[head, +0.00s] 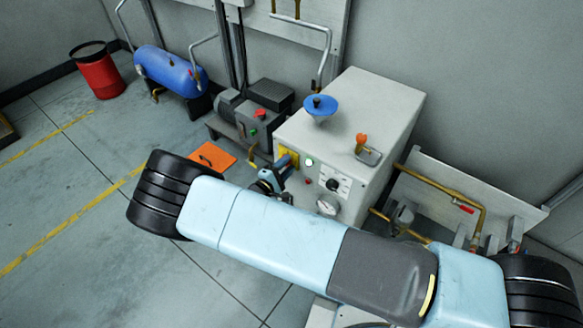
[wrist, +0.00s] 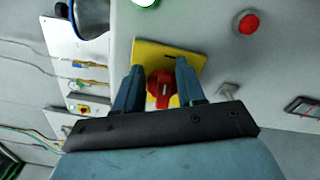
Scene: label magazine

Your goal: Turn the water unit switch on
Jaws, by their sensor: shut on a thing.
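The water unit is a light grey cabinet (head: 385,105) in the middle of the head view. A yellow plate (head: 294,156) is on its front face, left of a green lamp (head: 309,162). In the wrist view, the yellow plate (wrist: 189,61) carries a red rotary switch knob (wrist: 159,92) with a pale line on it. My gripper (wrist: 160,70) has one finger on each side of the knob and is shut on it. In the head view, my gripper (head: 282,172) is at the plate and hides the knob. I cannot tell the switch's on or off position.
A red button (wrist: 249,24) sits right of the plate. A blue funnel (head: 320,105) and an orange-handled part (head: 362,143) are on top.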

